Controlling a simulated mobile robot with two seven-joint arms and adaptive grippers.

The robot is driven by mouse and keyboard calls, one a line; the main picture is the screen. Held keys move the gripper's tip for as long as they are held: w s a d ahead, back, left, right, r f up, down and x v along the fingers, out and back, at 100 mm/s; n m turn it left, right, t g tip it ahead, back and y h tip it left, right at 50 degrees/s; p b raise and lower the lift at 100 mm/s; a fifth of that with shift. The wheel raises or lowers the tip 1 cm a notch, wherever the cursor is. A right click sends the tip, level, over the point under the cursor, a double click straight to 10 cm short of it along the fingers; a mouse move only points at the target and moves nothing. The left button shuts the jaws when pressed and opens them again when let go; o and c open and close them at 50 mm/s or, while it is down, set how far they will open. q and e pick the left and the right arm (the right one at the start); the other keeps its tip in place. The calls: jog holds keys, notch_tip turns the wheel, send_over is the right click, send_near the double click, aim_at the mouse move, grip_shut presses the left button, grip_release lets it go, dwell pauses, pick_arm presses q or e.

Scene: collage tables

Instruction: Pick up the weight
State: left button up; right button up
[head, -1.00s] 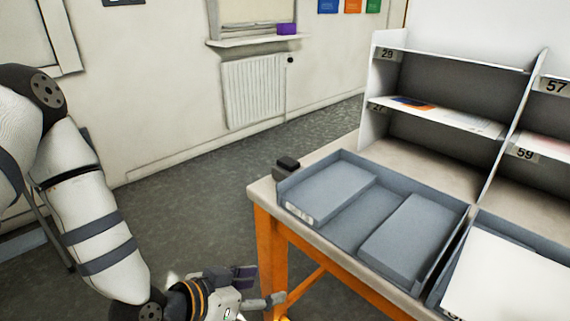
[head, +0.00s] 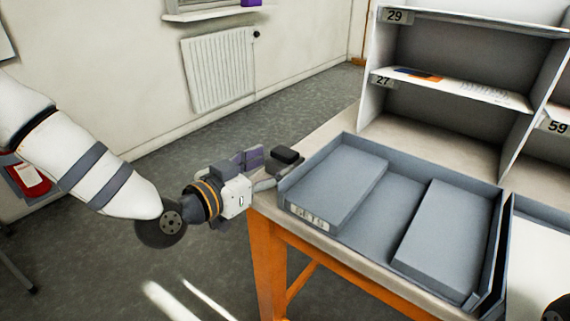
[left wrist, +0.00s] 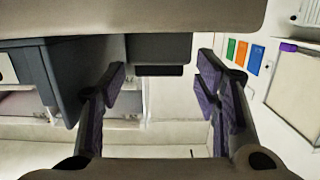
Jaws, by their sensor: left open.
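The weight appears to be the small dark block (head: 288,156) on the table's left corner, beside the grey tray. My left gripper (head: 262,168) is open at that corner, just left of the block, with its fingers pointing towards it. In the left wrist view the dark block (left wrist: 160,52) shows ahead between the spread purple finger pads of the left gripper (left wrist: 162,76). I cannot tell whether a finger touches it.
A grey tray (head: 341,237) with two grey raised blocks stands on the table (head: 330,133), close to the weight. White numbered shelves (head: 455,92) rise behind it. The table has orange legs (head: 267,262).

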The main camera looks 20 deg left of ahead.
aim_at(279, 157)
pick_arm(q)
jog(key=x, duration=0.5)
jog(key=shift+w+d+b, duration=0.1)
jog(key=shift+b, duration=0.2)
jog(key=shift+r, duration=0.15)
jog(key=c, duration=1.3)
jog(key=shift+c, duration=0.2)
jog(key=shift+r, duration=0.15)
